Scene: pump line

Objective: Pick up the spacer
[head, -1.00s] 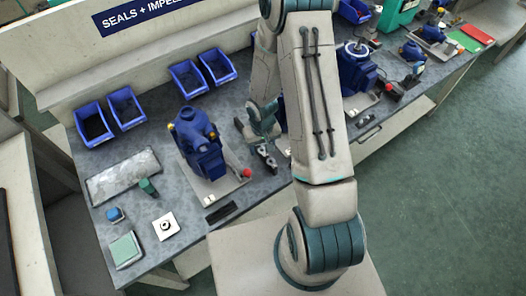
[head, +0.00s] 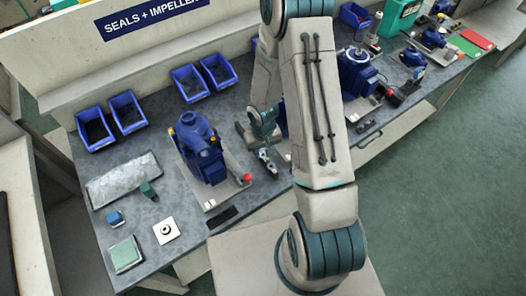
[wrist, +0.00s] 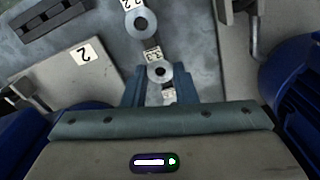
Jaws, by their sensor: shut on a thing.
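In the wrist view, a pale metal ring spacer (wrist: 160,72) with a dark centre hole lies between my gripper's (wrist: 160,80) two blue-grey fingers. The gripper is shut on it. A second, similar ring (wrist: 140,23) is beyond the fingertips, farther up the picture. Small number labels sit beside the rings; one beyond the held ring appears to read 3.3. In the head view my gripper (head: 266,140) is down at the bench beside the row of small pale parts (head: 267,161); the arm hides some of this area, and the held ring cannot be made out there.
A blue pump (head: 203,152) on a pale plate stands left of my gripper. Another blue pump (head: 358,75) is right of my arm. Blue bins (head: 127,110) line the back. A dark slotted block (wrist: 50,18) lies at the wrist view's upper left.

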